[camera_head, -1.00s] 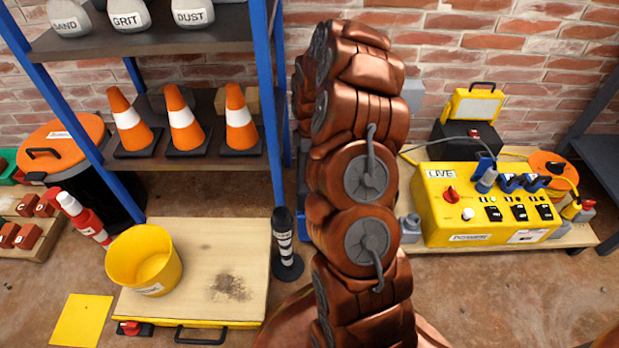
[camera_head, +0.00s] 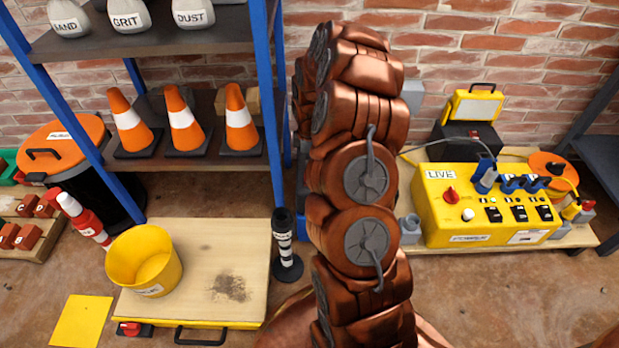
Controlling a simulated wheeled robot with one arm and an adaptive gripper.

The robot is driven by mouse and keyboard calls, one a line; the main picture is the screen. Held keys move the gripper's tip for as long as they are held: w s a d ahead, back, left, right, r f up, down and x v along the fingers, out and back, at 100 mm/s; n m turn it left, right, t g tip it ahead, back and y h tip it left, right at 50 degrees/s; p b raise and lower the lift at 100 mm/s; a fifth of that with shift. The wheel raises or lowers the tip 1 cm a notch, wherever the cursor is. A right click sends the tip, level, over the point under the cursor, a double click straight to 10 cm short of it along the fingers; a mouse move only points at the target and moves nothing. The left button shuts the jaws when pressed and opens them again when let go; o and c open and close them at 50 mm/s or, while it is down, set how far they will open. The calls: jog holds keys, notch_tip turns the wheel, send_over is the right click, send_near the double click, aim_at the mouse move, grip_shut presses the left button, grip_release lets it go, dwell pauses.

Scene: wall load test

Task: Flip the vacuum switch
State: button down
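A yellow power box (camera_head: 448,215) marked LIVE stands on a low board at the right. Its sloped front has a red knob, a white button and several black switches (camera_head: 519,213). Their small labels are too small to read, so I cannot tell which one is the vacuum switch. Blue plugs (camera_head: 511,183) stand along its top. An orange-lidded drum (camera_head: 66,140) stands at the far left, partly behind the shelf post. My copper-coloured arm fills the middle of the view and hides what is behind it. My gripper does not show.
A blue-posted shelf with orange cones (camera_head: 184,122) stands at the left. A yellow bucket (camera_head: 144,262) sits on a wooden board (camera_head: 215,265). A black post (camera_head: 285,245) stands close left of my arm. A yellow lamp (camera_head: 473,106) stands behind the box. Front right floor is clear.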

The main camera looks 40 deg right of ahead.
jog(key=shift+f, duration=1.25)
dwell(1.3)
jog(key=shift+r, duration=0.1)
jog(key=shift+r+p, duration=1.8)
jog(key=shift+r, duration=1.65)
